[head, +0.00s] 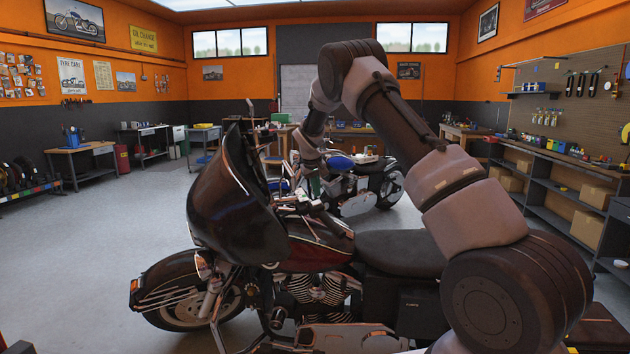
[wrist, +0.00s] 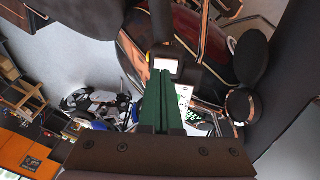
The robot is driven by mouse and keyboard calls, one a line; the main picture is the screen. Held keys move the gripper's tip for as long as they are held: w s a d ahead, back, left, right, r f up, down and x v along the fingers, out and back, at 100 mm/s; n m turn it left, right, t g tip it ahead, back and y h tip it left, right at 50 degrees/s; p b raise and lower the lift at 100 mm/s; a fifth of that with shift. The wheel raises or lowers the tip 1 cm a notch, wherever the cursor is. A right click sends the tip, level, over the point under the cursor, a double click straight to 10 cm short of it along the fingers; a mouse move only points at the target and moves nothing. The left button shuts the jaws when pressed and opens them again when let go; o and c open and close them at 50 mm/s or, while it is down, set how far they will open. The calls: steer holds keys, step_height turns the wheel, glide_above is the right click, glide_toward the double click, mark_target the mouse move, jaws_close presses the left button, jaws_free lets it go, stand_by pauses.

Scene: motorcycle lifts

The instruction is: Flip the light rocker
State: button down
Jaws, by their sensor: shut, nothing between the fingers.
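A dark motorcycle (head: 300,248) with a large front fairing (head: 235,200) stands in front of me. My arm reaches over its seat to the handlebar area. My gripper (wrist: 160,74) has two green fingers pressed together with nothing between them; it also shows small in the head view (head: 315,186). In the wrist view the fingertips are at a dark control housing with a small pale face (wrist: 170,66). I cannot tell whether they touch it. The light rocker itself is too small or hidden by the fingers to make out, and so is its position.
The motorcycle's seat (head: 402,250) is under my arm. A second motorcycle (head: 365,187) stands behind. A shelf unit with boxes (head: 560,185) is along the right wall, and a workbench (head: 82,152) is at the left. The grey floor at left (head: 100,230) is clear.

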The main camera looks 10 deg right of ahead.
mark_target(316, 203)
steer(key=shift+x, duration=1.45)
